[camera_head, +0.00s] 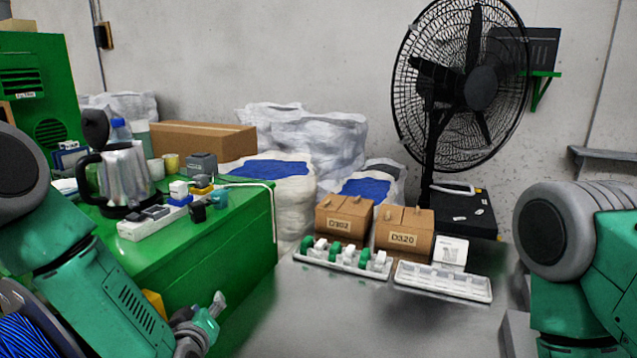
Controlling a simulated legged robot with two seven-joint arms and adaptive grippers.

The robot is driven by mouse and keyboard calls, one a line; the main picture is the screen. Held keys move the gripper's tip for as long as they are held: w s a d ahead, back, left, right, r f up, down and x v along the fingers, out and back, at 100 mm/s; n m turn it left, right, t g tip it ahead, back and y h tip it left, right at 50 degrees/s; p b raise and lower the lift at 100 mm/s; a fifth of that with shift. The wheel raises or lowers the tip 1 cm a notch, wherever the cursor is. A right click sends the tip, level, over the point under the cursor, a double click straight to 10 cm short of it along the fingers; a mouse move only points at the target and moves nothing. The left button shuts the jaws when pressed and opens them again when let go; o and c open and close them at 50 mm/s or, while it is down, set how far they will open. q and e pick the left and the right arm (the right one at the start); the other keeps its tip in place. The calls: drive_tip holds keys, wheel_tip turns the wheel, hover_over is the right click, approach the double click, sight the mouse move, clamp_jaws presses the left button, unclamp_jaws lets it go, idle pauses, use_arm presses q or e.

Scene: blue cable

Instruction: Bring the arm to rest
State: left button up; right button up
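My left arm comes in from the left edge and reaches down to the bottom of the picture. My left gripper (212,312) is at the lower end of that arm, low in front of the green bench (253,247). Its fingers are small and partly hidden, so I cannot tell whether it is open or shut. No object shows clearly in it. A coil of blue cable (24,338) shows at the bottom left corner, partly cut off by the frame and beside my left arm. My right arm is at the right edge, and its gripper is outside the picture.
A steel kettle (124,178), a power strip (158,221) and small items crowd the bench. Two brown boxes (342,222) (403,236), a filled tray (343,258) and an emptier tray (443,281) sit on the grey table (400,325). A black fan (462,85) stands behind. The table's front is clear.

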use_arm(q)
drive_tip(key=s+f+m+g+h+b, duration=0.3)
drive_tip(key=s+f+m+g, duration=0.35)
drive_tip(key=s+f, duration=1.3)
drive_tip(key=s+a+f+g, duration=0.2)
drive_tip(key=s+g, duration=0.2)
drive_tip(key=s, duration=0.6)
drive_tip(key=s+a+f+m+g+y+b, duration=0.1)
drive_tip(key=s+a+f+g, duration=0.1)
drive_tip(key=s, duration=0.8)
drive_tip(key=shift+a+g, duration=0.75)
drive_tip(key=shift+g, duration=0.1)
drive_tip(key=shift+d, duration=0.1)
